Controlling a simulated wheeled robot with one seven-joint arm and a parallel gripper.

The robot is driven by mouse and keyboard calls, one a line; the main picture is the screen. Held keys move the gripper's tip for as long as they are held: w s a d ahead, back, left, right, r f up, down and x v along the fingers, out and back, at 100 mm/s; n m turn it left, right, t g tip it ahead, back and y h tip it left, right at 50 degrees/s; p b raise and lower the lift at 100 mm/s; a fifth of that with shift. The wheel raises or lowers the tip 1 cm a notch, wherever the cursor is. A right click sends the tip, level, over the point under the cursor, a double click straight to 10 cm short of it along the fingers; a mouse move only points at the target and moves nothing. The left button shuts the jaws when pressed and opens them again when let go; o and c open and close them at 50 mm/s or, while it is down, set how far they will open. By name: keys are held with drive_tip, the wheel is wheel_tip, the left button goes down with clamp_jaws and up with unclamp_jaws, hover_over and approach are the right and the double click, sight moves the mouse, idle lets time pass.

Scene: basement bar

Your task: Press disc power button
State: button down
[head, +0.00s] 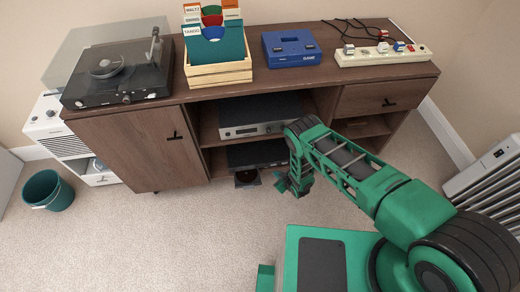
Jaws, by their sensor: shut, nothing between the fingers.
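A dark disc player (240,157) sits on the lower middle shelf of the wooden cabinet. A tray with a dark disc (247,179) sticks out at its front left. Its power button is too small to make out, and my arm hides the right end of its front. My gripper (280,184) is low in front of the player's right part, just right of the tray. It is shut and empty. I cannot tell whether it touches the player.
A silver-fronted unit (252,131) fills the shelf above. A turntable (115,70), a record crate (218,73), a blue box (291,48) and a power strip (383,56) stand on top. A radiator (490,180) stands at right. The carpet (160,235) at left front is clear.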

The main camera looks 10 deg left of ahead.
drive_tip(key=s, duration=0.2)
drive_tip(key=s+d, duration=0.1)
drive_tip(key=shift+s, duration=0.4)
idle(0.4)
